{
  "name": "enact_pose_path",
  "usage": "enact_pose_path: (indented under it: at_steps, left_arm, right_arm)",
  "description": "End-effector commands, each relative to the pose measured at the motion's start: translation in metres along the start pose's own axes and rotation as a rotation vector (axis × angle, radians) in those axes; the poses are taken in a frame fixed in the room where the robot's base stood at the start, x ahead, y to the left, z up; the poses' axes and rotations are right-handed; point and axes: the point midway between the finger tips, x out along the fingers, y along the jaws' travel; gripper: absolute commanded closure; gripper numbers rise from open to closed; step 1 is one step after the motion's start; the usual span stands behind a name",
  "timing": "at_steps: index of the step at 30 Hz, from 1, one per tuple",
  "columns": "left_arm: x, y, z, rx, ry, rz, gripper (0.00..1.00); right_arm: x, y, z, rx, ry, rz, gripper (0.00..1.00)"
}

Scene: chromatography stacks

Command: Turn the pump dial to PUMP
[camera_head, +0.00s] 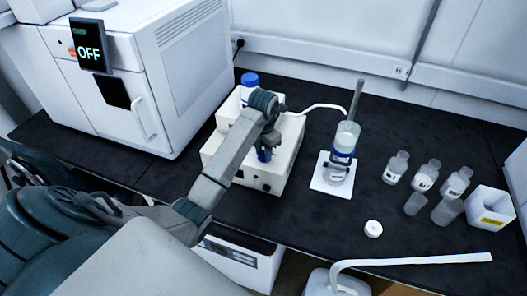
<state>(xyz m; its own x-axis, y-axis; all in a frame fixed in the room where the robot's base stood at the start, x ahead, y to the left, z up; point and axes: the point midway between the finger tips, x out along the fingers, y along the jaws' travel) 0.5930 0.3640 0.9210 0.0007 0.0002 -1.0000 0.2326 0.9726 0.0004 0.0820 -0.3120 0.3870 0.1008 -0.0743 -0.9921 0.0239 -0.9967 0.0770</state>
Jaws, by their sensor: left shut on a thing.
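The pump (262,182) is a cream-white box on the black bench, in the middle of the head view. My left arm reaches in from the left, and its wrist hangs over the pump's front. My left gripper (265,155) points down at the pump's front and is shut on the pump dial. The wrist and fingers hide most of the dial, so its setting cannot be read. My right gripper is not in view.
A large white instrument with an OFF screen (89,47) stands at left. A filter flask (340,160) on a white pad stands right of the pump, joined by a tube. Several bottles (426,176), a white bin (490,213) and a cap (373,228) are farther right.

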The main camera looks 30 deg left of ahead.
Motion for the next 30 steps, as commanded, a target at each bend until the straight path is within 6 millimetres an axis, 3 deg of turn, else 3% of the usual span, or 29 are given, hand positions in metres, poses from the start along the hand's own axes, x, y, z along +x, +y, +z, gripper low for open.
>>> enact_pose_path:
  at_steps: [9, 25, 26, 28, 30]
  left_arm:
    - [0.0009, 0.0002, -0.0005, 0.115, 0.002, -0.001, 0.93]
    - [0.0010, 0.0001, -0.0005, 0.136, 0.002, -0.001, 0.93]
    - [0.0010, 0.0001, -0.0005, 0.136, 0.002, -0.001, 0.66]
    - [0.0009, 0.0001, -0.0005, 0.136, 0.002, -0.001, 0.52]
    - [0.0008, 0.0001, -0.0004, 0.136, 0.002, -0.001, 0.48]
  right_arm:
    - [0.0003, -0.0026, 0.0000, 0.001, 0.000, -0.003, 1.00]
    - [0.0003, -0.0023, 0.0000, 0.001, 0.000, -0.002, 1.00]
    - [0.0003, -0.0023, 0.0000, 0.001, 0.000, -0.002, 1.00]
    - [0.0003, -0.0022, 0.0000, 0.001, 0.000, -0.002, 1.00]
    - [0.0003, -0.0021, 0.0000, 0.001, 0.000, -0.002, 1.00]
